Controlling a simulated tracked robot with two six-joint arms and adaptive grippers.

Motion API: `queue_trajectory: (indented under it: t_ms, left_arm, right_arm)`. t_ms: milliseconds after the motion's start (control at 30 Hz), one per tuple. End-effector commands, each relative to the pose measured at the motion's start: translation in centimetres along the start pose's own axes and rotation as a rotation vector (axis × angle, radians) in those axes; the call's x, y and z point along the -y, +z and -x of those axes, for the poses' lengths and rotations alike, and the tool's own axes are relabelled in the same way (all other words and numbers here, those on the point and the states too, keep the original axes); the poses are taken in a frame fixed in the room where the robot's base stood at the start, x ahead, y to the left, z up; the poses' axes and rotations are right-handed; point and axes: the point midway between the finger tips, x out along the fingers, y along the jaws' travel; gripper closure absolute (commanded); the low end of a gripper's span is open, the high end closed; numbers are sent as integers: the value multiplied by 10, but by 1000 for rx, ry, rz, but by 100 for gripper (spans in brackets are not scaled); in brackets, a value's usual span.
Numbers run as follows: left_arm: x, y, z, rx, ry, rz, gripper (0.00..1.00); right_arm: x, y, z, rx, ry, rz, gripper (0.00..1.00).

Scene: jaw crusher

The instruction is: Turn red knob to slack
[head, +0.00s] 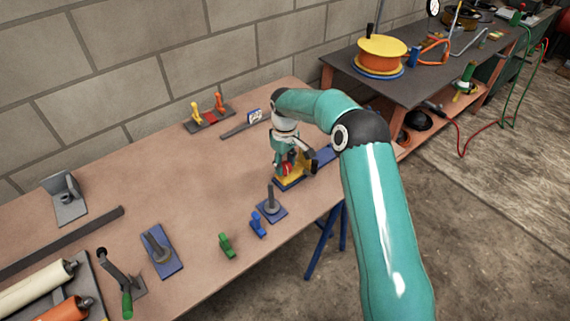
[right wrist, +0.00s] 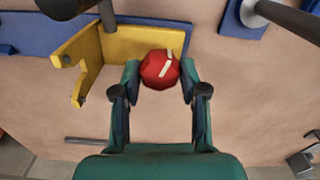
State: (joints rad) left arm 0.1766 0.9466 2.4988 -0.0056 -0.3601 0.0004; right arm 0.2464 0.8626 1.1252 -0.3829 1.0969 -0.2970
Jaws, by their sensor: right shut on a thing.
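The red knob (right wrist: 157,72) is round, with a white line on its face, and sits between the two fingertips of my right gripper (right wrist: 159,84) in the right wrist view. The fingers touch it on both sides. The white line runs slantwise, up and slightly right in that view. In the head view my right gripper (head: 290,160) points down at the table's right end, and the knob (head: 287,168) shows only as a small red patch. A yellow bracket (right wrist: 98,52) stands beside the knob, on a blue base (right wrist: 40,35). My left gripper is not in view.
Blue plates with grey posts (head: 271,207) (head: 160,252), a green block (head: 226,245) and a green-handled lever (head: 126,301) stand on the brown table (head: 195,210). A stand with yellow and orange levers (head: 209,120) is by the wall. A dark bench (head: 390,92) adjoins at right.

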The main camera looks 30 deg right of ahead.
Motion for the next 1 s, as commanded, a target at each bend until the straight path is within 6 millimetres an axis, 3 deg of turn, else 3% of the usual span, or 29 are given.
queue_trajectory:
  t_ms: [433, 1000]
  left_arm:
    - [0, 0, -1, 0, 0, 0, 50]
    - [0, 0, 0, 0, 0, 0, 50]
  right_arm:
    - [0, -1, 2, -6, 3, 291, 92]
    - [0, -1, 2, -6, 4, 349, 92]
